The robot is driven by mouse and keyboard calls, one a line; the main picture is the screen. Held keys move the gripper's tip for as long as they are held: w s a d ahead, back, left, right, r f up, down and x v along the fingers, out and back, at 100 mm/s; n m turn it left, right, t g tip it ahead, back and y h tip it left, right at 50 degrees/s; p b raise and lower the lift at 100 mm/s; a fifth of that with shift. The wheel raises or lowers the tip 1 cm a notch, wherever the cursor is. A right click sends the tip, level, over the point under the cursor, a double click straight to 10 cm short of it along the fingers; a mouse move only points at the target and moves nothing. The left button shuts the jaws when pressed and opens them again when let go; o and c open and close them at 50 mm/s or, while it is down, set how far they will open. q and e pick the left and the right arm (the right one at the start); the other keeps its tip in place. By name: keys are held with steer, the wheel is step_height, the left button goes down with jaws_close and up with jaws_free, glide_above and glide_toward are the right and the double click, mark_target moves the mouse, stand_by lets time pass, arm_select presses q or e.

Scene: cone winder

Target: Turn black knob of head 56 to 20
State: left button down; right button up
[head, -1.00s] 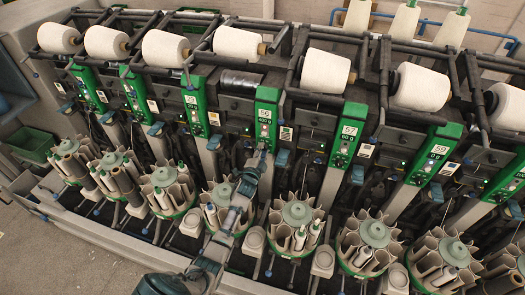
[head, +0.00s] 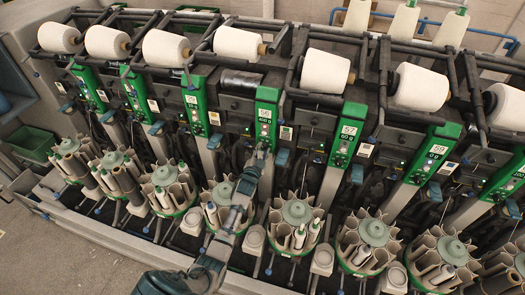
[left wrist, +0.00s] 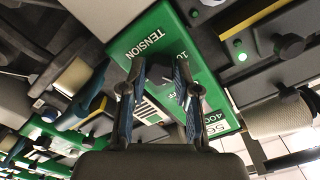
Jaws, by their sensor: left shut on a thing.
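The green panel of head 56 (head: 266,108) stands in the middle of the head view, with its number and "400 g" near the top. My left gripper (head: 262,149) is at the lower end of this panel. In the left wrist view the panel (left wrist: 160,22) carries the word TENSION and part of a dial scale with "10" and "FF". There my left gripper (left wrist: 160,78) has its two fingers over the dial, shut on the black knob. The knob is mostly hidden by the fingers, and its pointer cannot be read. My right gripper is not in view.
The panel of head 57 (head: 346,135) stands to the right. White yarn cones (head: 326,72) sit above the panels. Round bobbin magazines (head: 296,212) line the front below, close to my left arm. The floor (head: 45,250) at the lower left is clear.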

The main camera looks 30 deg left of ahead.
arm_select(q)
steer(key=shift+s+f, duration=0.1)
steer(key=shift+f, duration=0.4)
steer(key=c, duration=0.9)
jaws_free()
steer(key=shift+o, duration=0.3)
steer(key=shift+r, duration=0.15)
steer(key=shift+r, duration=0.1)
steer(key=v, duration=1.1)
steer(key=shift+s, duration=0.4)
